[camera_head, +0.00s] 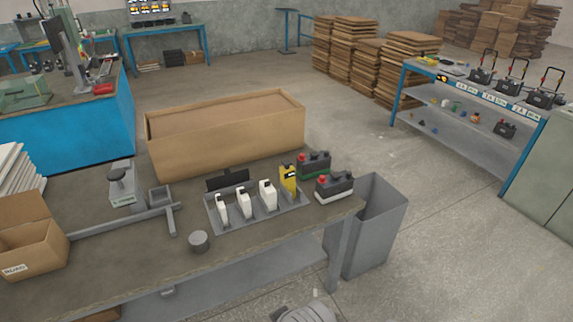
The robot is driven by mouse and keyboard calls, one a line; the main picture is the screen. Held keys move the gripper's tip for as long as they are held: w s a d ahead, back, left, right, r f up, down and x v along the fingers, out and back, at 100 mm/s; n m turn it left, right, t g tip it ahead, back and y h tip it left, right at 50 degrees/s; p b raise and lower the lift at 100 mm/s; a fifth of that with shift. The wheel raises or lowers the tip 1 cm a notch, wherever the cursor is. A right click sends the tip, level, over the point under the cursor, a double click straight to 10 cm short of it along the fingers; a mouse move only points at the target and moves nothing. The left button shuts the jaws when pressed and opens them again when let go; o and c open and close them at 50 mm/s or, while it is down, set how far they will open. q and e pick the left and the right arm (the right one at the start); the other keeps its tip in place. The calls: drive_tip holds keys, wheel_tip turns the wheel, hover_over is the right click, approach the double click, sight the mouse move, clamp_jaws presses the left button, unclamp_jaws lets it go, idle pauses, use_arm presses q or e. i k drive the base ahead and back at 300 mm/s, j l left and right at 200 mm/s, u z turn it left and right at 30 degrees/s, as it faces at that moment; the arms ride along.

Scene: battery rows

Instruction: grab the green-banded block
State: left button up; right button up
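The green-banded block (318,163) is a dark battery-like block with a red cap on its left end and a green band low down. It stands upright at the right back of the near table (285,238). A similar dark block (338,186) with a red cap and a pale band stands just in front of it and hides part of its lower front.
Left of the blocks, a grey tray (246,224) holds several white bottles and a yellow one (288,179). A cardboard box (225,140) stands behind. A grey bin (377,235) is at the table's right end. A grey cylinder (198,241) sits near the front edge.

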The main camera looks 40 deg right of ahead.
sight(314, 164)
drive_tip(key=l+u, duration=1)
drive_tip(key=l, duration=0.25)
drive_tip(key=k+l+u, duration=0.15)
drive_tip(key=l, duration=0.15)
drive_tip(key=k+l+u, duration=0.1)
drive_tip(key=l, duration=0.25)
drive_tip(key=k+l, duration=0.15)
drive_tip(key=l, duration=0.25)
drive_tip(key=k+l, duration=0.1)
drive_tip(key=l, duration=0.35)
drive_tip(key=k+l+u, duration=0.1)
drive_tip(key=l, duration=0.3)
drive_tip(key=k+l, duration=0.2)
drive_tip(key=l, duration=0.2)
drive_tip(key=k+l, duration=0.15)
drive_tip(key=l, duration=0.25)
drive_tip(key=i+j, duration=0.15)
drive_tip(key=i, duration=0.15)
